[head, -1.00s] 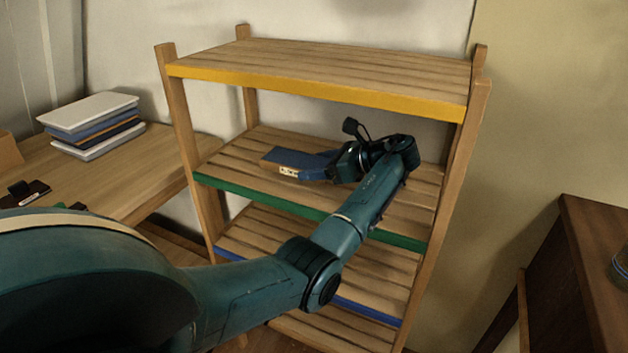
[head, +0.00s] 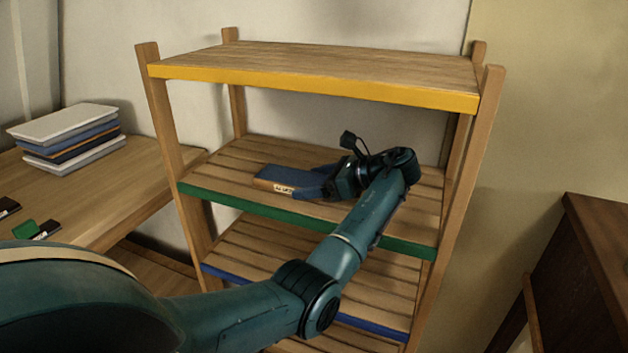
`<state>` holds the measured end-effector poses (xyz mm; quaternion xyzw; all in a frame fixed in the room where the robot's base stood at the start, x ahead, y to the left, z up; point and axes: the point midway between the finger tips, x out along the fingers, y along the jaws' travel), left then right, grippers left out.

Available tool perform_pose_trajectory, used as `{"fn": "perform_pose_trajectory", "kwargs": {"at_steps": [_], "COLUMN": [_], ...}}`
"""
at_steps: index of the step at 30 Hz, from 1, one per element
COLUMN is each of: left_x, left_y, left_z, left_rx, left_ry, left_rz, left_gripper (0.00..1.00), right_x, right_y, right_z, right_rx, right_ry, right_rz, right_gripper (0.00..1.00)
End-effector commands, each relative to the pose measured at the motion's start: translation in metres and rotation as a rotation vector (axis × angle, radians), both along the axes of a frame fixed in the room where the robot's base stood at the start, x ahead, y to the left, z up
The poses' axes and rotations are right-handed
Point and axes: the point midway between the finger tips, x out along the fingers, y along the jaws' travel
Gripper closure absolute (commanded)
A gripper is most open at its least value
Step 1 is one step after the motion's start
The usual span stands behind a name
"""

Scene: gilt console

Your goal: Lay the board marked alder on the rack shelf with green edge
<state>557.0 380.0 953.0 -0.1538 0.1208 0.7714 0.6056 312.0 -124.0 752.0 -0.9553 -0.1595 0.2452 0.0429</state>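The rack shelf with the green edge (head: 300,219) is the slatted level below the yellow-edged top. A flat blue board (head: 275,176) with a wood-coloured edge and a small pale label is over its left-middle part, low and close to the slats. Whether it touches them I cannot tell. The label is too small to read. My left gripper (head: 322,184) reaches in over this shelf from the right front, its fingers at the board's right end and seemingly shut on it. My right gripper is out of view.
A blue-edged shelf (head: 225,276) lies below. A desk (head: 125,185) at left bears a stack of boards or books (head: 70,130) and small dark items. A dark cabinet (head: 590,260) stands at right.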

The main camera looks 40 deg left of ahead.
Motion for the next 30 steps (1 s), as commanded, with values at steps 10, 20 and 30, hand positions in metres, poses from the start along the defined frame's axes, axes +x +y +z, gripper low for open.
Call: {"fn": "perform_pose_trajectory", "kwargs": {"at_steps": [10, 20, 30], "left_x": [0.000, 0.009, 0.016], "left_y": [0.000, -0.033, -0.067], "left_z": [0.000, 0.018, 0.032], "left_rx": [0.000, -0.001, 0.000], "left_ry": [-0.001, -0.001, 0.000], "left_rz": [0.000, -0.003, 0.001], "left_gripper": [0.10, 0.10, 0.10], "right_x": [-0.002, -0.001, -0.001], "right_y": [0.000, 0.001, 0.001], "right_z": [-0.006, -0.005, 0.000], "right_rx": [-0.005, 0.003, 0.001], "right_ry": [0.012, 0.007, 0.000], "right_rz": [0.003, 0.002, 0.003], "right_gripper": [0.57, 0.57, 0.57]}}
